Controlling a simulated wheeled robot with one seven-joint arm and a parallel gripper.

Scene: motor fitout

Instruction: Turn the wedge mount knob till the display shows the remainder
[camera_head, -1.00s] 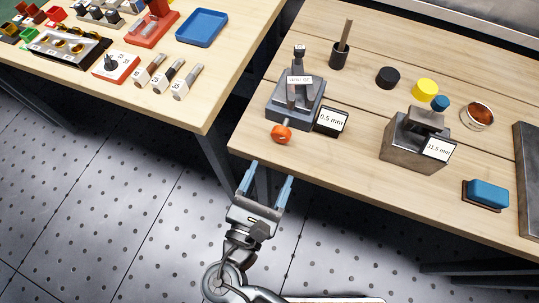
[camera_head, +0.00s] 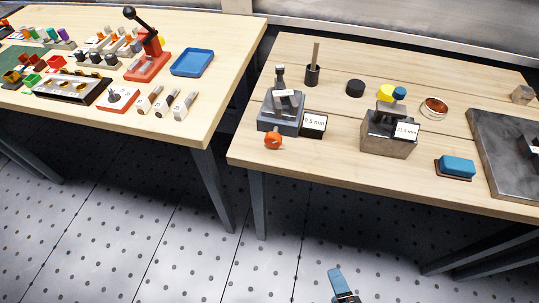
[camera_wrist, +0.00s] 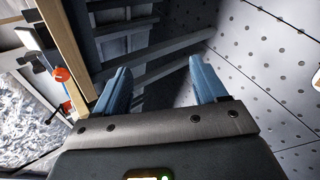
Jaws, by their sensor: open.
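The wedge mount (camera_head: 280,112) is a grey stepped block near the left end of the right table. Its orange knob (camera_head: 273,141) faces the table's front edge. The display (camera_head: 313,121) beside it seems to read 0.5 mm. My gripper (camera_wrist: 160,68) is open and empty, its two blue fingers apart over the floor side of the table. In the head view only one blue finger (camera_head: 336,280) shows at the bottom edge, well in front of the knob and apart from it. An orange part that looks like the knob (camera_wrist: 62,75) shows at the left of the wrist view.
A second grey block (camera_head: 388,138) with its own display (camera_head: 406,131) stands to the right. A blue-topped block (camera_head: 457,166) and a dark plate (camera_head: 505,150) lie further right. The left table (camera_head: 215,100) holds a blue tray (camera_head: 192,62) and several fixtures. A gap separates the tables.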

